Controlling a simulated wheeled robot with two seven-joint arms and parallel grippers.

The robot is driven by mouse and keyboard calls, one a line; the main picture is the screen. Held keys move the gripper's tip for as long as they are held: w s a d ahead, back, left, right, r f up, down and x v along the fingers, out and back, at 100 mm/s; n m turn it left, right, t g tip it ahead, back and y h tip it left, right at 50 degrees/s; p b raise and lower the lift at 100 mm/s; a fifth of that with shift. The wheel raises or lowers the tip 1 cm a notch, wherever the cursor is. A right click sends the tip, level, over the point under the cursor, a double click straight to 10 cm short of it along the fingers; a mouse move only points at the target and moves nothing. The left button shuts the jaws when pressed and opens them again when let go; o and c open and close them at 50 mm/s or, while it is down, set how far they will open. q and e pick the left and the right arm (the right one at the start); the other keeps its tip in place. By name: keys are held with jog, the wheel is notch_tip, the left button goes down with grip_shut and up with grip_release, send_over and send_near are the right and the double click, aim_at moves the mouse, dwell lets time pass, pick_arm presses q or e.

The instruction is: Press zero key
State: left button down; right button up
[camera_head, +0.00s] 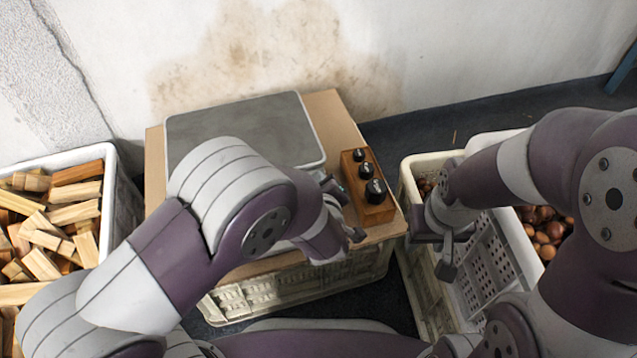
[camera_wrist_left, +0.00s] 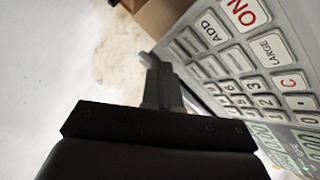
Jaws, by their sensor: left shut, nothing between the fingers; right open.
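The scale has a flat grey weighing plate (camera_head: 245,130); my left arm hides its keypad in the head view. The tilted grey keypad (camera_wrist_left: 245,60) fills the right of the left wrist view, with ON, ADD, LARGE, C and several number keys. I cannot pick out the zero key with certainty. My left gripper (camera_head: 350,232) is shut and empty, at the front of the scale. In the left wrist view its fingers (camera_wrist_left: 160,85) appear beside the keypad's left edge; I cannot tell whether they touch it. My right gripper (camera_head: 445,255) is open and empty above the crate at right.
A wooden block with three black-knobbed weights (camera_head: 375,190) stands on the board (camera_head: 335,115), right of the scale. A crate of wood pieces (camera_head: 118,165) is at left. White crates (camera_head: 408,180) with chestnuts (camera_head: 545,232) are at right. A stained wall (camera_head: 420,40) stands behind.

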pick_arm(q)
jog(key=shift+f, duration=0.15)
dwell(0.7)
jog(key=shift+w+f, duration=0.15)
jog(key=shift+f, duration=0.1)
jog(key=shift+w+f+b, duration=0.1)
jog(key=shift+f+b, duration=0.2)
jog(key=shift+b, duration=0.1)
dwell(0.4)
dwell(0.3)
jog(key=shift+s+r+p, duration=0.25)
jog(key=shift+r+p, duration=0.45)
jog(key=shift+p, duration=0.15)
jog(key=r+p, duration=0.1)
jog(key=s+r+p, duration=0.1)
jog(key=r+p, duration=0.2)
jog(key=p, duration=0.1)
jog(key=shift+s+d+r, duration=0.25)
jog(key=shift+r, duration=0.15)
